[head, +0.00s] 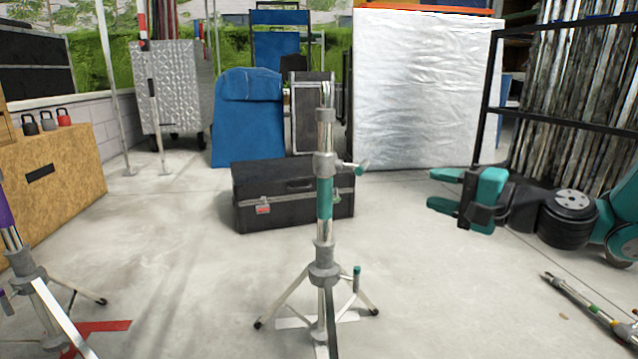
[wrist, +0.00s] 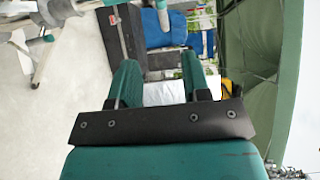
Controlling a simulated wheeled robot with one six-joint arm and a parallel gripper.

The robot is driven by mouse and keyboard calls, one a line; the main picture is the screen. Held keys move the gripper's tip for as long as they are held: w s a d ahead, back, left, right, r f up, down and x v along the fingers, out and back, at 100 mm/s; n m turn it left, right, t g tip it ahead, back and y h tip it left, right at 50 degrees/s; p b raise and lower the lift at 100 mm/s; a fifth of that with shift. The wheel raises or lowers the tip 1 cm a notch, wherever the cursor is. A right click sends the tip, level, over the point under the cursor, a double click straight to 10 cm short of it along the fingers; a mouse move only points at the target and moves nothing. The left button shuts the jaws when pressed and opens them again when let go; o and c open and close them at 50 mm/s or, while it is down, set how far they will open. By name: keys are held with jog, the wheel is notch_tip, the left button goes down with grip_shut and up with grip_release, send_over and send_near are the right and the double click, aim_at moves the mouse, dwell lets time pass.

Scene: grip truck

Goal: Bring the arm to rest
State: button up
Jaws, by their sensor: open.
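My gripper (head: 438,190) is at the right of the head view, its arm coming in from the right edge and its two teal fingers pointing left. The fingers are apart, with nothing between them. In the wrist view my gripper (wrist: 160,72) shows both fingers spread, and the scene there is turned on its side. The gripper is in the air, to the right of the silver stand (head: 325,205) with a teal band and apart from it. The stand is upright on its spread legs.
A black case (head: 290,205) lies on the floor behind the stand. Another stand (head: 25,270) is at the left edge, near a wooden box (head: 60,185). A pole (head: 590,305) lies at the lower right. A rack (head: 560,122) stands behind my arm. Floor between stand and gripper is clear.

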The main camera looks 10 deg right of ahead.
jog(key=s+a+r+n+g+p, duration=0.4)
jog(key=s+a+n+g+p, duration=0.15)
jog(key=a, duration=0.25)
jog(key=s+a+r+n+g+p, duration=0.5)
jog(key=s+a+n+p, duration=0.1)
jog(key=s+a, duration=0.1)
jog(key=s+d+r+n+g+h+p, duration=0.1)
jog(key=s+r+n+g+h+p, duration=0.15)
jog(key=s+r+h+p, duration=0.35)
jog(key=s+d+r+n+g+h+p, duration=0.1)
jog(key=s+n+p, duration=0.25)
jog(key=s, duration=0.45)
notch_tip(320, 180, up, 36)
jog(key=p, duration=3.6)
jog(key=shift+w+a+m+p, duration=0.15)
jog(key=shift+w+m+p, duration=0.15)
jog(key=shift+m+p, duration=0.1)
jog(key=shift+r, duration=0.1)
